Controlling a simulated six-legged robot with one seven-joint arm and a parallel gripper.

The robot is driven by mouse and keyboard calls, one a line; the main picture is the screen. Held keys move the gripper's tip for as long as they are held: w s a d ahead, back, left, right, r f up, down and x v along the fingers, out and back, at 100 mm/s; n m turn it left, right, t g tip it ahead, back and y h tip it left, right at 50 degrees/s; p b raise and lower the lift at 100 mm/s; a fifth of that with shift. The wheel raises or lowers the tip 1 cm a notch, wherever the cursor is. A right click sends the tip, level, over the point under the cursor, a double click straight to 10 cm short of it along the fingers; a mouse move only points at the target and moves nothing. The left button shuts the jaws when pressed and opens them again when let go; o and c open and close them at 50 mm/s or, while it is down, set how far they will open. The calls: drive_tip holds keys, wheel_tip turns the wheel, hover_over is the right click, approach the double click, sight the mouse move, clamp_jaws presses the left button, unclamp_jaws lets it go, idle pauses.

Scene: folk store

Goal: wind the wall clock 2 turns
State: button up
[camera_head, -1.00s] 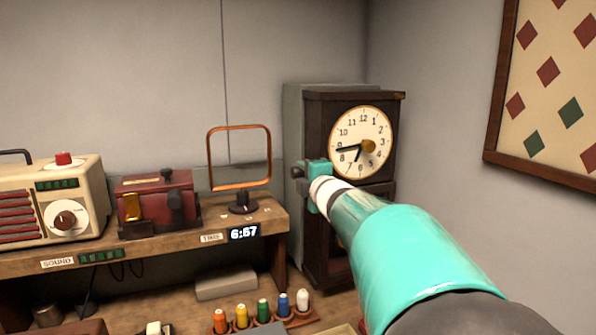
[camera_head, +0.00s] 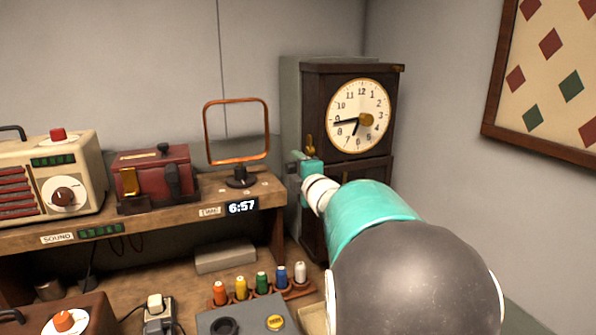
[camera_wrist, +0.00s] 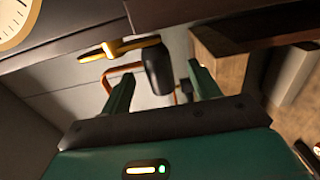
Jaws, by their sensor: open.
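The wall clock (camera_head: 358,105) is a tall dark wooden case with a cream dial at the back right. A brass winding crank (camera_head: 310,146) shows on its left side, just above my gripper (camera_head: 295,170). In the wrist view, the brass crank arm (camera_wrist: 125,47) comes from the case and carries a black knob (camera_wrist: 158,70). My gripper (camera_wrist: 161,78) is open, with one green finger on each side of the knob. I see gaps on both sides and cannot tell any contact. The clock dial (camera_wrist: 14,18) shows partly at the upper left.
A wooden shelf (camera_head: 160,218) left of the clock holds a radio (camera_head: 60,180), a red box (camera_head: 155,178) and an orange wire frame (camera_head: 238,130) near my gripper. Several thread spools (camera_head: 262,282) stand below. A framed board (camera_head: 552,80) hangs at right.

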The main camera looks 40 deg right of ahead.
drive_tip(key=shift+s, duration=0.1)
drive_tip(key=v, duration=0.9)
idle(0.8)
idle(0.4)
